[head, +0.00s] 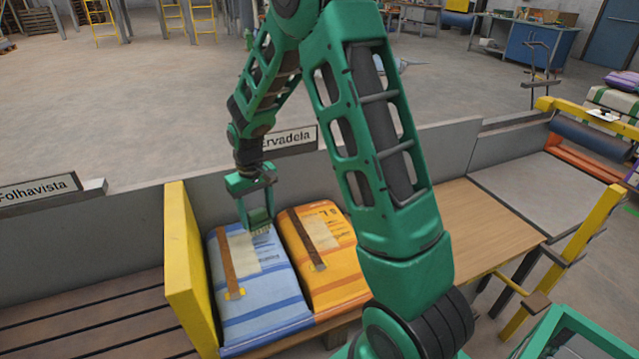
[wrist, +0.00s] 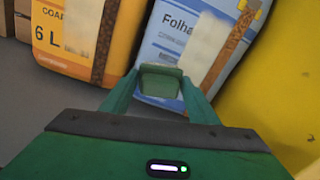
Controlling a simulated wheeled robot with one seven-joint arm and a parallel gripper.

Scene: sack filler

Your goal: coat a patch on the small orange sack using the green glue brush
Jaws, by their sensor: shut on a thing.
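My gripper (head: 257,205) is shut on the green glue brush (head: 260,219), which also shows between the fingers in the wrist view (wrist: 161,80). In the head view the brush is over the upper right part of the blue sack, close to the orange sack. I cannot tell whether the bristles touch the blue sack. The orange sack (head: 343,284) lies right of the blue one, with a pale patch and a brown strip on it. In the wrist view the orange sack (wrist: 68,62) is at the upper left. My arm hides its right side in the head view.
The blue sack (head: 262,302) lies beside the orange one, with its own pale patch and brown strip. A yellow board (head: 190,270) stands just left of it. A grey wall (head: 120,233) runs behind the sacks. Bare wooden tabletop (head: 487,222) lies to the right.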

